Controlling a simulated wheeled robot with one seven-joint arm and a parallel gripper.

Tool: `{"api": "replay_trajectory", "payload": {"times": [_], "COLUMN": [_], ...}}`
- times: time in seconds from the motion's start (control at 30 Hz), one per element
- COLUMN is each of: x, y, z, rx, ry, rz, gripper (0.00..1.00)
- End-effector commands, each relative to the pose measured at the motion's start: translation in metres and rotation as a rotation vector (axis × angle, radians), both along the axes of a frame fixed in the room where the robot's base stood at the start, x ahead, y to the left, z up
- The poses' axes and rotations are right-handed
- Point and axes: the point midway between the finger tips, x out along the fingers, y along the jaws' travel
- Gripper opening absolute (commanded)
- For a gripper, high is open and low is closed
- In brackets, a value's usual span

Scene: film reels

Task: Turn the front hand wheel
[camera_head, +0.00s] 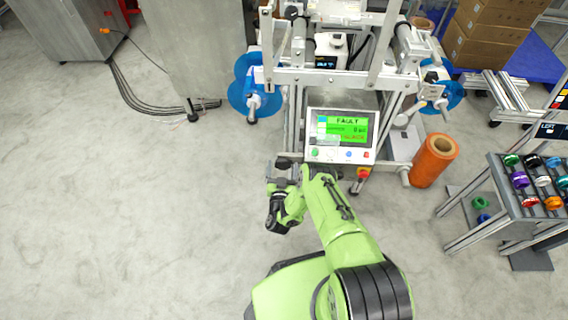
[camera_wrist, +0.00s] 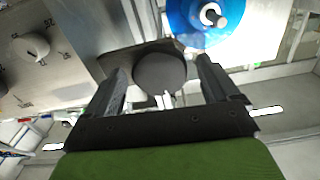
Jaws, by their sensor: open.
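A dark grey round wheel (camera_wrist: 160,72), seemingly the front hand wheel, sits on a dark plate in the wrist view. My gripper (camera_wrist: 163,68) is open, with one finger on either side of the wheel. I cannot tell whether the fingers touch it. In the head view my gripper (camera_head: 284,178) is at the machine's front, left of and just below the screen panel. A dark round part (camera_head: 284,163) shows at its tips there, mostly hidden by the gripper.
The screen panel (camera_head: 340,135) reads FAULT on green. A numbered dial (camera_wrist: 30,48) is at upper left there. An orange roll (camera_head: 432,165) stands right.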

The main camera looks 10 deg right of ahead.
Motion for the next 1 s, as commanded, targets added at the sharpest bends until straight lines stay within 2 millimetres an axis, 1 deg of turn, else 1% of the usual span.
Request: {"api": "replay_trajectory", "payload": {"times": [0.07, 0.1, 0.37, 0.4, 0.47, 0.77, 1.0], "x": [-0.0001, 0.0, 0.0002, 0.0002, 0.0002, 0.0002, -0.0003], "y": [0.0, 0.0, -0.0002, -0.0002, -0.0002, -0.0002, -0.0001], "z": [-0.0001, -0.0001, -0.0001, -0.0001, -0.0001, 0.0002, 0.0], "rx": [0.0, 0.0, 0.0, 0.0, 0.0, -0.037, -0.169], "ry": [0.0, 0.0, 0.0, 0.0, 0.0, 0.012, 0.056], "rz": [0.0, 0.0, 0.0, 0.0, 0.0, -0.001, -0.002], "gripper": [0.88, 0.87, 0.47, 0.41, 0.32, 0.32, 0.32]}}
